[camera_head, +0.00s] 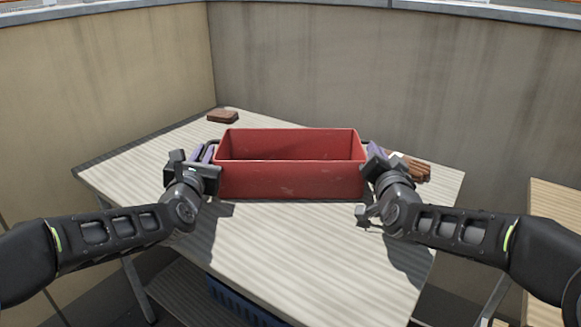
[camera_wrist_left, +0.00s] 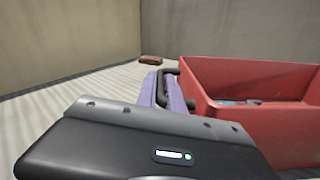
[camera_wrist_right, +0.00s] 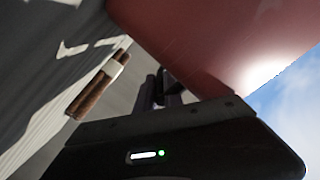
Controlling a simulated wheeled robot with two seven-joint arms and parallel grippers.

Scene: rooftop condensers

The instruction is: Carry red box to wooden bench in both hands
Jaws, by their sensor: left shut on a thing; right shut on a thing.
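The red box (camera_head: 290,180) is an open rectangular bin with a dark handle at each end. It is at the middle of a pale slatted table (camera_head: 300,255); I cannot tell whether it touches the top. My left gripper (camera_head: 206,153) is shut on the left handle (camera_wrist_left: 168,88). My right gripper (camera_head: 371,152) is shut on the right handle, mostly hidden by the gripper. The red box also shows in the left wrist view (camera_wrist_left: 245,75), with small blue-grey contents, and in the right wrist view (camera_wrist_right: 195,35). A wooden surface (camera_head: 555,203), possibly the wooden bench, shows at the right edge.
A brown block (camera_head: 222,116) lies at the table's back left corner. A brown bundle with a pale band (camera_head: 416,170) lies right of the box, behind my right gripper. A blue crate (camera_head: 238,304) is beneath the table. Walls (camera_head: 370,75) stand behind and left. The table's front is clear.

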